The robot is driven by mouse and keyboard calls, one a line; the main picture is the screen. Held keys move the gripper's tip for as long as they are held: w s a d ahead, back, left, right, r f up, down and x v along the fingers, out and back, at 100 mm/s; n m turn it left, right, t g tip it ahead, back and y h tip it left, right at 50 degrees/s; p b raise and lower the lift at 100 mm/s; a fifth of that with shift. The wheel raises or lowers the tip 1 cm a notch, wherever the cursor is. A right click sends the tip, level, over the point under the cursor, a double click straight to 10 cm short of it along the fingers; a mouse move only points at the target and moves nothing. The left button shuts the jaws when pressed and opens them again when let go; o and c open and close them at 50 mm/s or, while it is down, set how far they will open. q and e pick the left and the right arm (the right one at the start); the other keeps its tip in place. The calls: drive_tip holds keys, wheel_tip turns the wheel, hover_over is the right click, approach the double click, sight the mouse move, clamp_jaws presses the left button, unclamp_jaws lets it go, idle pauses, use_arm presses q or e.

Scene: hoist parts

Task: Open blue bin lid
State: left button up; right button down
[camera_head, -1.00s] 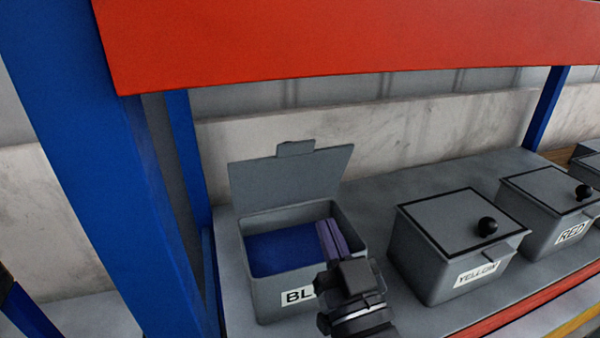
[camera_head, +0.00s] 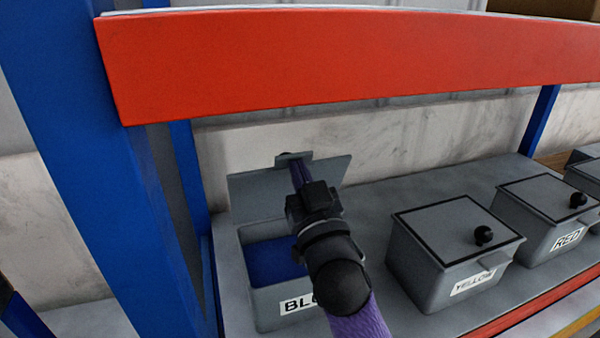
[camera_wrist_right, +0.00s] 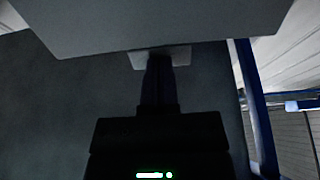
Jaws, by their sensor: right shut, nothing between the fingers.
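The blue bin (camera_head: 262,303) is a grey box with a partly covered label that starts "BL". Its grey lid (camera_head: 255,195) stands raised at the back, and blue contents show inside. My right gripper (camera_head: 299,172) is shut with nothing held. It reaches over the bin, and its fingers are at the lid's upper edge, by the tab (camera_head: 293,158). In the right wrist view the fingers (camera_wrist_right: 158,68) end at the tab under the lid's plate (camera_wrist_right: 160,22); whether they touch is hard to tell. My left gripper is out of view.
A closed yellow bin (camera_head: 440,262) and a closed red bin (camera_head: 545,215), each with a black knob, stand to the right on the grey shelf (camera_head: 385,190). A red beam (camera_head: 350,65) crosses above. A blue post (camera_head: 90,170) stands at the left.

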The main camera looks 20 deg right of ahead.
sight(297, 154)
drive_tip(key=r+p, duration=0.1)
drive_tip(key=p, duration=0.1)
drive_tip(key=w+p, duration=0.1)
drive_tip(key=p, duration=0.1)
drive_tip(key=r+g+p, duration=0.1)
drive_tip(key=p, duration=0.1)
drive_tip(key=shift+w+r, duration=0.25)
drive_tip(key=shift+r, duration=0.05)
drive_tip(key=w+g+p, duration=0.1)
drive_tip(key=w+p, duration=0.1)
drive_tip(key=p, duration=0.1)
drive_tip(key=w+g+p, duration=0.1)
drive_tip(key=p, duration=0.2)
drive_tip(key=w+r+g+p, duration=0.1)
drive_tip(key=w+g+p, duration=0.1)
drive_tip(key=p, duration=0.1)
drive_tip(key=shift+w+a, duration=0.15)
drive_tip(key=shift+w, duration=0.2)
drive_tip(key=shift+w+f+g+p, duration=0.3)
drive_tip(key=shift+w+f+p, duration=0.1)
drive_tip(key=shift+f, duration=0.1)
